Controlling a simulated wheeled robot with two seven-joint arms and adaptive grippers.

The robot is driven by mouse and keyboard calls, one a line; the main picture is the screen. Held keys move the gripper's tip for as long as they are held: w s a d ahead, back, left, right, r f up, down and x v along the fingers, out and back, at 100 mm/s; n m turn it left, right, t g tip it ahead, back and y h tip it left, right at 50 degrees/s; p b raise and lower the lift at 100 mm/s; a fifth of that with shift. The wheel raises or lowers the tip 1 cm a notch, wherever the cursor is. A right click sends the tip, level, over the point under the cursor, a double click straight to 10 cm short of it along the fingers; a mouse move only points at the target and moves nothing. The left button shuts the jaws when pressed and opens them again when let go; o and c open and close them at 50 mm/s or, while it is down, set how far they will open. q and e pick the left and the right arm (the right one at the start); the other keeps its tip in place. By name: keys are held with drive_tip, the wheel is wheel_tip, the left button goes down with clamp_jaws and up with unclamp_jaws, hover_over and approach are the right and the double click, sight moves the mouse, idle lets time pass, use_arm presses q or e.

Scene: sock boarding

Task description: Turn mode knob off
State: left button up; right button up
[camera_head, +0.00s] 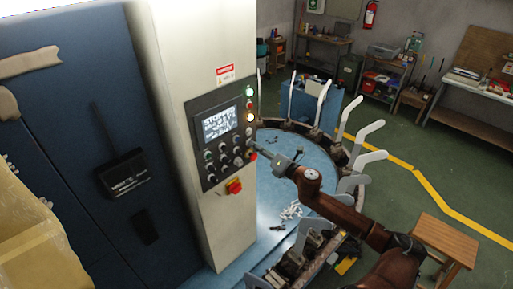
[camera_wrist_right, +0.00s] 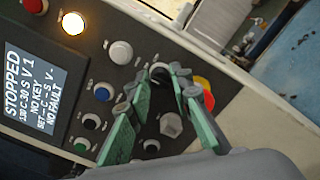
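The control panel (camera_head: 203,157) is on a pale machine column and carries a lit screen (camera_head: 215,122) and several buttons and knobs. In the right wrist view the screen (camera_wrist_right: 32,92) reads STOPPED, NO KEY and NO FAULT. My right gripper (camera_head: 262,157) is at the panel's right edge. In the wrist view its green-padded fingers (camera_wrist_right: 160,76) are apart, with a black round control (camera_wrist_right: 157,70) between the tips. A grey faceted knob (camera_wrist_right: 171,124) shows farther down between the fingers. No label tells which is the mode knob. My left gripper is out of view.
A round blue table (camera_head: 300,165) ringed by white sock forms (camera_head: 368,158) lies right of the column. A wooden stool (camera_head: 447,237) stands at lower right.

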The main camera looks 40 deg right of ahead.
drive_tip(key=o, duration=0.3)
drive_tip(key=shift+s, duration=0.1)
drive_tip(key=s+d, duration=0.1)
drive_tip(key=s, duration=1.1)
drive_tip(key=shift+w, duration=0.1)
